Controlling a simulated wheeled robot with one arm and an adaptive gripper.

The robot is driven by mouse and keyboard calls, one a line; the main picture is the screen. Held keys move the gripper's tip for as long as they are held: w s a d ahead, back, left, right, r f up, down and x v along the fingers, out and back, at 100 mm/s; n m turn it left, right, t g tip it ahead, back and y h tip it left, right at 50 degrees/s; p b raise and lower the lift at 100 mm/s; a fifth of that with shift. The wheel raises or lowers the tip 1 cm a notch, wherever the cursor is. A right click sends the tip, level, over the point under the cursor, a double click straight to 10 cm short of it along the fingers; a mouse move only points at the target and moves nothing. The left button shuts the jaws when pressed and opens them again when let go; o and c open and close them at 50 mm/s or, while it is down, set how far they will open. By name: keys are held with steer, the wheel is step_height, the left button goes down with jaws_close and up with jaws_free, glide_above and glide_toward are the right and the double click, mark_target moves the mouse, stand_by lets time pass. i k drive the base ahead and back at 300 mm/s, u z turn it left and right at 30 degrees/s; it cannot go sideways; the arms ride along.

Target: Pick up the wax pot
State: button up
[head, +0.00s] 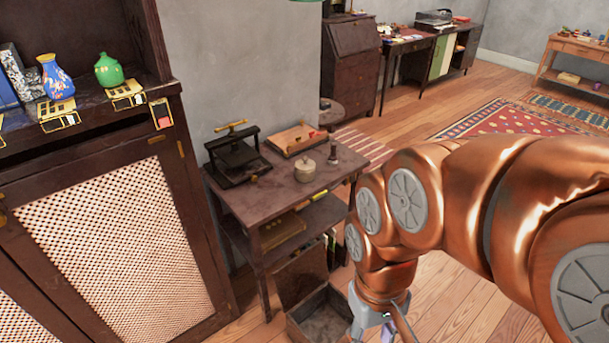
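A small, round, cream-coloured lidded pot (305,170), which looks like the wax pot, stands upright on the dark wooden side table (272,192), near its front edge. My copper-coloured arm comes in from the right and bends down in front of the table's right side. My gripper (382,330) is at the bottom of the picture, low and well below the tabletop, apart from the pot. It is cut off by the lower edge, so its fingertips and opening do not show clearly.
On the table, a black press (236,155) stands left of the pot, a wooden tray (290,140) behind it and a small dark stamp (334,153) to its right. A dark cabinet (150,120) stands left. An open box (318,318) sits on the floor.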

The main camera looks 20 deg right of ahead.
mark_target(303, 176)
steer(key=k, duration=1.2)
steer(key=u, duration=0.75)
steer(key=i, duration=0.85)
steer(key=u, duration=0.7)
steer(key=i, duration=1.05)
steer(key=z, duration=0.95)
steer(key=i, duration=0.7)
steer(key=z, duration=0.7)
